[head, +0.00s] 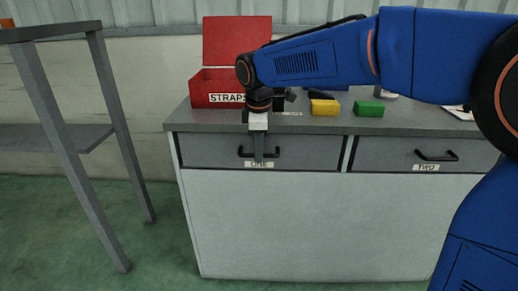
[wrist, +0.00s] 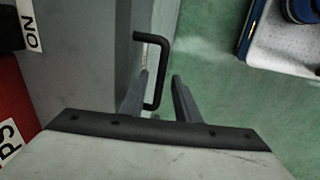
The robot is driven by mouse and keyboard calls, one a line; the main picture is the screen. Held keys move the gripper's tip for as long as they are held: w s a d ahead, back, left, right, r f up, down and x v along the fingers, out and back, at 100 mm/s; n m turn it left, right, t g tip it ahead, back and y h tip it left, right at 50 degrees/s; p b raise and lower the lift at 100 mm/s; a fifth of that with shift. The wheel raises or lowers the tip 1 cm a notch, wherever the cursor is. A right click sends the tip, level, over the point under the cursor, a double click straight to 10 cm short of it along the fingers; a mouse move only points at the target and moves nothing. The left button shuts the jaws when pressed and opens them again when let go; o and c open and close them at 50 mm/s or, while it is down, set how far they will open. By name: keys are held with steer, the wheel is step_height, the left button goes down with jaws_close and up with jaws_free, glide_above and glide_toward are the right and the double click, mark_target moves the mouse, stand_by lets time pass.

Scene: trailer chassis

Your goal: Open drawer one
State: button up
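Drawer one (head: 210,152) is the left grey drawer of the cabinet, and its front looks flush and shut. Its label ONE (head: 259,164) is partly covered by my gripper. The black handle (head: 244,153) is a bent bar, also seen in the wrist view (wrist: 163,65). My gripper (head: 259,158) points down in front of the drawer at the handle. In the wrist view my two fingers (wrist: 160,90) are apart, with the handle's bar in the gap between them. The bar is closer to the left finger; whether they touch is unclear.
Drawer two (head: 380,155) is to the right, shut. On the worktop (head: 320,125) are an open red STRAPS box (head: 215,88), a yellow block (head: 324,107) and a green block (head: 369,108). A grey metal frame (head: 75,150) stands at left. The green floor before the cabinet is clear.

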jaws_close()
steer(key=s, duration=2.7)
steer(key=shift+a, duration=0.45)
steer(key=shift+w, duration=0.1)
jaws_free()
